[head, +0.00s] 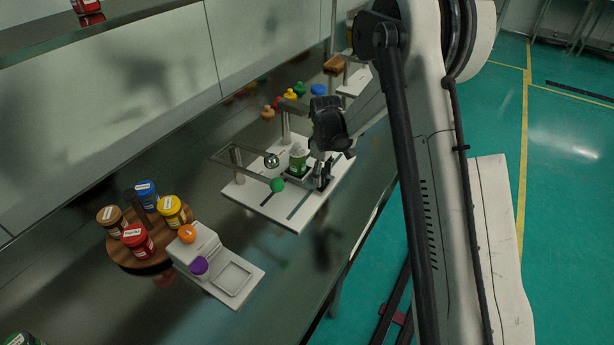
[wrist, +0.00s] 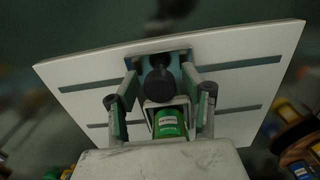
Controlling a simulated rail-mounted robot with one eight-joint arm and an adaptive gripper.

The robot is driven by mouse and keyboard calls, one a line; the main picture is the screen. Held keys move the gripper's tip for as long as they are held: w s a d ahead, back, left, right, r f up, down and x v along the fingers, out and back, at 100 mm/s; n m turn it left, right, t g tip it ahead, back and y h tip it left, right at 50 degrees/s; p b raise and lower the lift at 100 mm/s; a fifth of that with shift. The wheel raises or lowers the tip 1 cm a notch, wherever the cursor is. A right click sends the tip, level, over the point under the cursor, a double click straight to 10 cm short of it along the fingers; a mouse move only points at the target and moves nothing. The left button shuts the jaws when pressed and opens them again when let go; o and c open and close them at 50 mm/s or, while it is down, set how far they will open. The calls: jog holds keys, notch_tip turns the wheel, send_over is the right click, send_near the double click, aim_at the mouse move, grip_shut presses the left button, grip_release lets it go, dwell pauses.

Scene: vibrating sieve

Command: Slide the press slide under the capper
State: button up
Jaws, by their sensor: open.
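The press slide (wrist: 150,104) is a small carriage on a white base plate (head: 259,204), holding a jar with a green label (head: 298,157). In the wrist view the jar (wrist: 169,123) sits in the slide, and a dark round knob (wrist: 159,84) stands beside it. My gripper (head: 321,180) is low over the right part of the plate. In the wrist view its fingers (wrist: 161,76) are apart, one on each side of the knob; contact cannot be told. The capper (head: 236,164) is a metal frame with a post and a green ball (head: 277,185), left of my gripper.
A round wooden rack (head: 124,253) with several spice jars stands at the left. A white stand (head: 246,271) with an orange and a purple cap is in front. Several coloured pieces (head: 290,95) stand behind the plate. Dark counter (head: 325,245) in front of the plate is clear.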

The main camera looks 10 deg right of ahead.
jog(key=shift+s+a+b, duration=0.85)
jog(key=shift+s+a, duration=1.45)
jog(key=shift+s, duration=0.25)
jog(key=shift+s+a+b, duration=0.8)
jog(key=shift+s+a, duration=1.5)
jog(key=shift+s, duration=0.25)
jog(key=o, duration=1.2)
notch_tip(320, 180, up, 9)
jog(key=p, duration=0.4)
jog(key=shift+p, duration=0.3)
